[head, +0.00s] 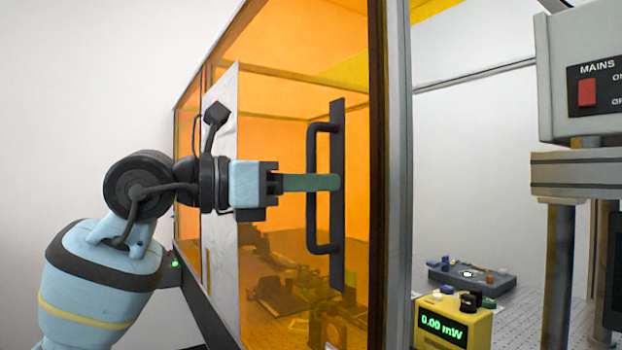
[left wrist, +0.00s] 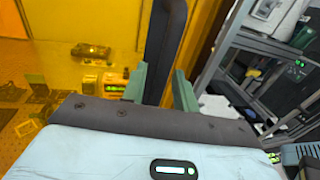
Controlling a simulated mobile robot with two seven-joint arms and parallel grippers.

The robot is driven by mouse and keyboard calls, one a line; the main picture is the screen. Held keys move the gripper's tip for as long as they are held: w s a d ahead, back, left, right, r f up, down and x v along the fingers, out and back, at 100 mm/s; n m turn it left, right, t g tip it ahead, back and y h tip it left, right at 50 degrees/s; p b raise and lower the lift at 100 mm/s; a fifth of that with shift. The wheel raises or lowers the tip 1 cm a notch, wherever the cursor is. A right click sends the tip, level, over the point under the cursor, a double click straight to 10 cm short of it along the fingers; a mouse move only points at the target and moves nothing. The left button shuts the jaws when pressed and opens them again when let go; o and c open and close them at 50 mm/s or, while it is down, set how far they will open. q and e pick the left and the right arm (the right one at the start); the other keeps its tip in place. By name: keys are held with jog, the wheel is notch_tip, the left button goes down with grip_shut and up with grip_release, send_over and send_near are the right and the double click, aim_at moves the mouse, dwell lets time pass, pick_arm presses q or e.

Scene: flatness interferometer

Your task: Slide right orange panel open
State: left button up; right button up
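The right orange panel (head: 275,120) is a see-through sheet with a black upright bow handle (head: 309,220) on a dark backing strip. My left gripper (head: 325,182) reaches in from the left with its green fingers across the handle's bar, a little above mid-height. In the left wrist view, the fingers (left wrist: 160,84) lie on either side of the dark handle (left wrist: 168,40), which fills the space between their tips, so they look shut on it. The far finger is hidden in the head view. My right gripper is not in view.
A grey post (head: 397,200) stands right of the panel's dark edge. Beyond it are a yellow power meter (head: 452,322) reading 0.00 mW, a dark tray (head: 472,278) with small parts, and a rack holding a mains box (head: 585,75). Optical parts show dimly behind the panel.

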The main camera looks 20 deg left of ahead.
pick_arm(q)
grip_shut()
dwell(0.4)
